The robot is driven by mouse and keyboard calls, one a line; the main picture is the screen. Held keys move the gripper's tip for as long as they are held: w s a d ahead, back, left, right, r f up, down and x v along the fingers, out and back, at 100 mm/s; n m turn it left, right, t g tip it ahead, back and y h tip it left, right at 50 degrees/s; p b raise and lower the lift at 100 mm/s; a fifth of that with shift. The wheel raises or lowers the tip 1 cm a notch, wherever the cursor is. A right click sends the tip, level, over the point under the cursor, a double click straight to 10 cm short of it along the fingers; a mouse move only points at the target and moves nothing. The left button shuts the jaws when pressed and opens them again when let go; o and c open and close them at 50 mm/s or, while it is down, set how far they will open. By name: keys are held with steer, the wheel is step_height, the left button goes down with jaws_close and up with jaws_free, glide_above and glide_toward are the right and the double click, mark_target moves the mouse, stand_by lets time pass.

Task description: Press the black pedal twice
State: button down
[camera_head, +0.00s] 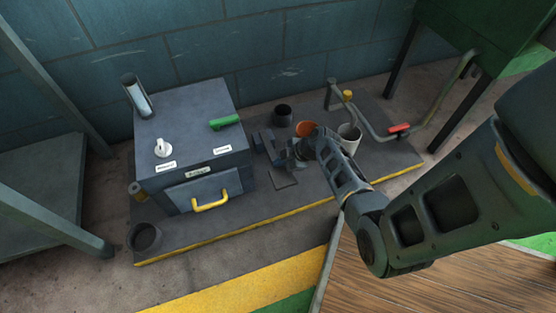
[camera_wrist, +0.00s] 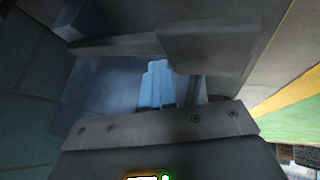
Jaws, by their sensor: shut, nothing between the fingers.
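A dark, low pedal-like block (camera_head: 263,141) stands on the platform just right of the grey box; I take it to be the black pedal, partly hidden by my gripper. My gripper (camera_head: 283,160) reaches in from the right, low over the platform beside this block. Its fingers are shut and hold nothing. I cannot tell whether they touch the block. In the wrist view my gripper (camera_wrist: 160,45) shows as dark finger parts across the top, with a pale blue-lit shape behind them that I cannot name for sure.
The grey box (camera_head: 190,120) carries a white knob (camera_head: 162,148), a green handle (camera_head: 225,122) and a yellow drawer handle (camera_head: 211,202). Cups, including an orange one (camera_head: 305,128), stand right of it. A red-gripped crank (camera_head: 399,129) is farther right. A dark cup (camera_head: 145,238) stands front left.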

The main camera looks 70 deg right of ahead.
steer(key=shift+s+a+f, duration=0.2)
steer(key=shift+a+f, duration=0.05)
steer(key=shift+f, duration=0.3)
steer(key=shift+s+a+f, duration=0.15)
steer(key=shift+a+f, duration=0.1)
steer(key=shift+f, duration=0.3)
stand_by(0.9)
steer(key=shift+w+d+r+p, duration=0.1)
steer(key=shift+r+p, duration=0.5)
steer(key=shift+r, duration=0.35)
steer(key=shift+w+d+r+p, duration=0.15)
steer(key=shift+r+p, duration=0.45)
steer(key=shift+r, duration=0.4)
steer(key=shift+w+d+r+p, duration=0.1)
steer(key=shift+r+p, duration=0.5)
steer(key=shift+r, duration=0.35)
steer(key=shift+w+d+r, duration=0.15)
steer(key=shift+r, duration=0.2)
steer(key=shift+d+r, duration=0.1)
steer(key=r+p, duration=0.2)
steer(key=r, duration=0.1)
steer(key=r+p, duration=0.1)
steer(key=shift+w+d+r, duration=0.4)
steer(key=shift+a, duration=0.1)
